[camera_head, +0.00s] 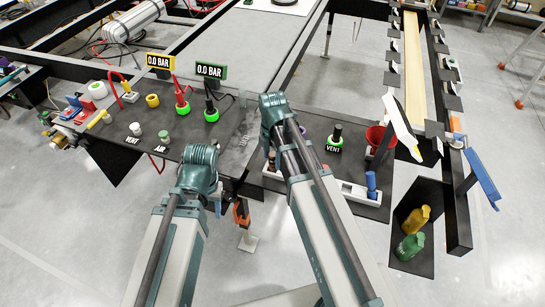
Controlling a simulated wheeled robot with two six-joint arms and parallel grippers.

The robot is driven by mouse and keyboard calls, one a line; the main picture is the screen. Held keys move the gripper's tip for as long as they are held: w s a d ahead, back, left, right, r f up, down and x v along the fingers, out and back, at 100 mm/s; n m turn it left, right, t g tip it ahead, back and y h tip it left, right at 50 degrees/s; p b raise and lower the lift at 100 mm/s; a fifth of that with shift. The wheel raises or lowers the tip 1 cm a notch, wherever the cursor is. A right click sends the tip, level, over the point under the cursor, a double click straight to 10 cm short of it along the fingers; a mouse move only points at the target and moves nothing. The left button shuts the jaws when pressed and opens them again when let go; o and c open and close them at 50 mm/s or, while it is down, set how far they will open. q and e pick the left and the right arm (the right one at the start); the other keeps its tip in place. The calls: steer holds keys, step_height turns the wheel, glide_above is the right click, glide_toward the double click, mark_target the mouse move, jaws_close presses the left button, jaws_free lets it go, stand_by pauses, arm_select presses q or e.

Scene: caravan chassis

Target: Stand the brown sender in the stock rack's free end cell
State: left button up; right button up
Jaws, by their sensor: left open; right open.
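The white stock rack (355,190) lies near the front right edge of the dark bench, partly hidden behind my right arm. A blue upright part (371,184) stands near its right end. A small brown part (272,160), perhaps the brown sender, shows just left of my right arm; I cannot tell whether it stands in the rack. The free end cell cannot be made out. My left gripper seems to be the dark and orange shape (240,213) at the bench's front edge, apart from the rack. My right gripper is largely hidden by its own arm. Neither visibly holds anything.
Two gauges reading 0.0 BAR, one yellow (160,63) and one green (211,71), stand on the bench. A red funnel (380,138) is at the right. Yellow (414,218) and green (409,246) bottles stand on a lower dark shelf. Chassis beams run behind.

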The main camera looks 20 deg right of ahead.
steer(key=shift+r, duration=0.1)
step_height(320, 180, up, 12)
steer(key=p, duration=1.2)
steer(key=shift+s, duration=0.1)
steer(key=s+a+m+h, duration=0.1)
steer(key=s+a+m, duration=0.9)
steer(key=s+m, duration=0.4)
steer(key=shift+a+r+m, duration=0.15)
steer(key=shift+a+m, duration=0.05)
steer(key=shift+m, duration=2.1)
